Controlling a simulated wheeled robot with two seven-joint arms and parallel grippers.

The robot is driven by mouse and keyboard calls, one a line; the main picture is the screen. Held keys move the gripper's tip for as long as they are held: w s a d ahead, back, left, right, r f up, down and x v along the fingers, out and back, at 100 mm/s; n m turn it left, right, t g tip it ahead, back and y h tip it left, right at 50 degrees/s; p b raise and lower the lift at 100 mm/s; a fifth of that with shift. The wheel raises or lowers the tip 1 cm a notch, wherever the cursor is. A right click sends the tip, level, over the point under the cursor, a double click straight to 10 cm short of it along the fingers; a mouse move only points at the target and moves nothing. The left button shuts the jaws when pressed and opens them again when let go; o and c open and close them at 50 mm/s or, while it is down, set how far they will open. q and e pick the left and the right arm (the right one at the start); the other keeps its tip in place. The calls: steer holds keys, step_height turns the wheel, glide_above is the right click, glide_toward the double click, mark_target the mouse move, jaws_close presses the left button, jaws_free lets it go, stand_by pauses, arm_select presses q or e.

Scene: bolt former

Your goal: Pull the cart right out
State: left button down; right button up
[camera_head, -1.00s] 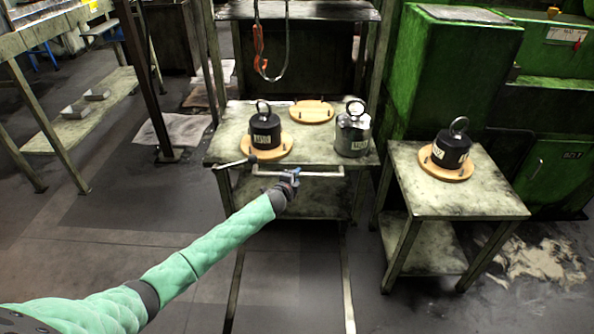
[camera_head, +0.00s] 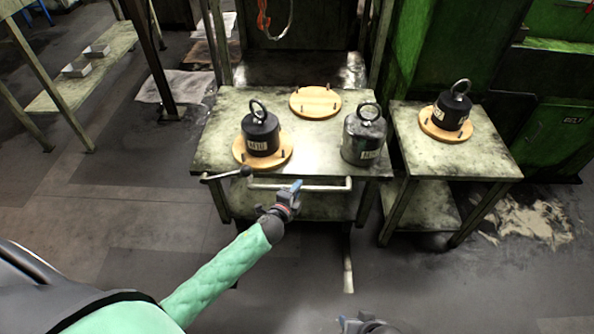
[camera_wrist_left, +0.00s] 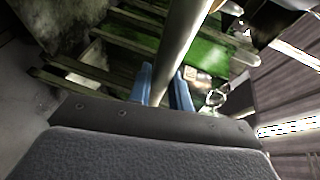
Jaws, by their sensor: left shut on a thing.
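The cart (camera_head: 220,150) is a worn, pale metal table with a lower shelf, in the middle of the head view. A light handle bar (camera_head: 325,186) runs along its front edge. My left gripper (camera_head: 293,188) is shut on this bar near its middle. In the left wrist view the bar (camera_wrist_left: 182,45) passes between the blue fingers (camera_wrist_left: 163,88).
The cart carries a black weight (camera_head: 260,135) on a wooden disc, an empty wooden disc (camera_head: 315,100) and a grey weight (camera_head: 364,138). A side table (camera_head: 475,160) with another black weight (camera_head: 453,110) stands close on the right. The floor (camera_head: 130,215) to the left is clear.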

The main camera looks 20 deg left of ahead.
arm_select(q)
steer(key=s+d, duration=0.2)
steer(key=s, duration=0.6)
steer(key=shift+s+d+f, duration=0.2)
steer(key=shift+s+d, duration=0.1)
steer(key=shift+d, duration=0.05)
arm_select(e)
steer(key=shift+r, duration=0.25)
arm_select(q)
steer(key=c, duration=1.3)
jaws_free()
steer(key=shift+w, duration=0.1)
arm_select(e)
steer(key=shift+d, duration=0.1)
arm_select(q)
steer(key=d+v, duration=0.1)
steer(key=v, duration=0.6)
steer(key=shift+s+a+b, duration=0.4)
steer(key=shift+a+b, duration=0.05)
steer(key=shift+a, duration=0.05)
arm_select(e)
steer(key=f, duration=0.4)
steer(key=shift+w+a+f, duration=0.2)
steer(key=shift+f, duration=0.1)
arm_select(q)
steer(key=shift+r, duration=0.1)
arm_select(e)
steer(key=shift+w+r, duration=0.15)
